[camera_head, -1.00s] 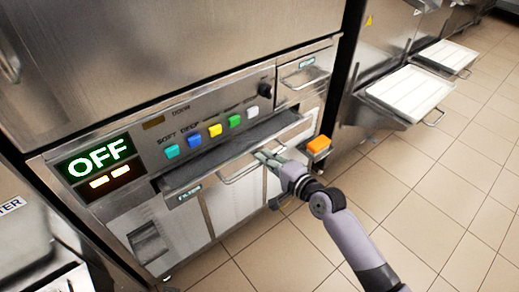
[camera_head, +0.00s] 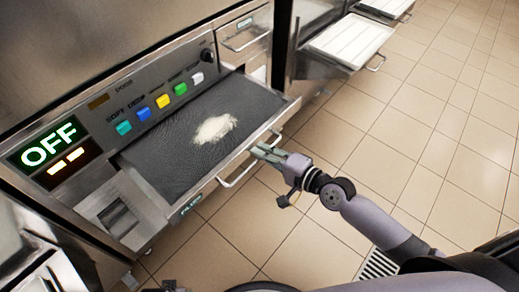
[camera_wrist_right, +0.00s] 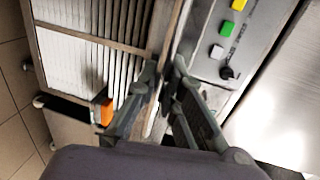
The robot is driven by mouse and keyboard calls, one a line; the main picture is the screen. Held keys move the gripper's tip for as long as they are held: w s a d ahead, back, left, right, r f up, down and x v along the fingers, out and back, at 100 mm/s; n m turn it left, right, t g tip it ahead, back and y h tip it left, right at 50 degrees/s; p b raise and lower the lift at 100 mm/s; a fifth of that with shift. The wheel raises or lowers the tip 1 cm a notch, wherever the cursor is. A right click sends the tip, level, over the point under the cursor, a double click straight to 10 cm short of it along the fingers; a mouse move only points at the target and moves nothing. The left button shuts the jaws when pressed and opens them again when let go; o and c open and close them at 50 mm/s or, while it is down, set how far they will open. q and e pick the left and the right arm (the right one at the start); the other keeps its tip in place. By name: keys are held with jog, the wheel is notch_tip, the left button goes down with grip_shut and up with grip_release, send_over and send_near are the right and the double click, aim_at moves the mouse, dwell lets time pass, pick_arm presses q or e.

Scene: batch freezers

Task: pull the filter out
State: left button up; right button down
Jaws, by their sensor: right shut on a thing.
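The filter (camera_head: 165,165) is a wide, dark mesh tray with a metal front edge and a "FILTER" label. It stands well out of the slot under the control panel, with a pale patch of dust on its mesh. Its bar handle (camera_head: 237,172) is on the front edge. My right gripper (camera_head: 258,150) is shut on the handle near its right end. In the right wrist view the gripper's fingers (camera_wrist_right: 166,68) reach to a metal edge, and the grip itself is hard to see. My left gripper is not in view.
The machine's panel shows a lit "OFF" display (camera_head: 48,150) and a row of coloured buttons (camera_head: 162,102) above the filter. White trays (camera_head: 350,40) stick out from machines at the right. The tiled floor (camera_head: 400,130) is clear in front. An orange block (camera_wrist_right: 104,110) shows in the wrist view.

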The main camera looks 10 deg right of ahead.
jog(key=c, duration=1.7)
grip_release()
jog(key=shift+w, duration=0.1)
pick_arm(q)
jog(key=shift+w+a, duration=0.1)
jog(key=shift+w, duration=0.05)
pick_arm(e)
jog(key=v, duration=1.2)
jog(key=shift+a, duration=0.1)
